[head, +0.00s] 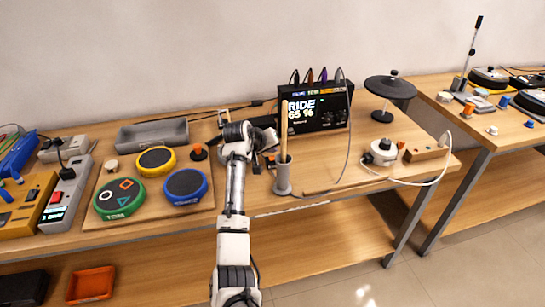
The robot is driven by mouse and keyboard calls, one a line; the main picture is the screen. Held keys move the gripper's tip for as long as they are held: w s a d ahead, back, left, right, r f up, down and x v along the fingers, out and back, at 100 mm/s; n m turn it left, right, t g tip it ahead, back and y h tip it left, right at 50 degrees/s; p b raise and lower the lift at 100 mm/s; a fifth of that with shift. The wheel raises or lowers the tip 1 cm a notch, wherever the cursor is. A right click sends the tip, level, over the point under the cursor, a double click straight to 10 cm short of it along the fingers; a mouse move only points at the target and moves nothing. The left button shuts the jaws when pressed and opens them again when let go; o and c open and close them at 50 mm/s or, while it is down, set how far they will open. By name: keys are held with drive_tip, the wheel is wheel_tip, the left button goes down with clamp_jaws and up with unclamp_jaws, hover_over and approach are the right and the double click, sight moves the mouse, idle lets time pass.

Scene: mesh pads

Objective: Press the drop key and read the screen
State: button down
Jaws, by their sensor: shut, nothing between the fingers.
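A black module (336,118) stands at the back of the table, with cables plugged into its top. Its screen (301,112) faces me and reads "RIDE" and "65 %" in large white letters, with smaller coloured labels along the top. Small knobs or keys sit on the module's right side; I cannot read which one is the drop key. My gripper (268,140) is shut and empty, just in front of the module's lower left. My own wrist hides part of the area there. I cannot tell whether the fingertips touch anything.
A grey cup (283,178) holding wooden sticks stands close to the right of my arm. Green (119,198), yellow (156,161) and blue (186,186) round pads lie on a board at left. A black pad on a stand (390,87) and a white device (383,152) are at right.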

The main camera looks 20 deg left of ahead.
sight(271, 160)
wheel_tip(271, 160, up, 6)
drive_tip(key=p, duration=0.4)
drive_tip(key=shift+f, duration=0.15)
idle(0.9)
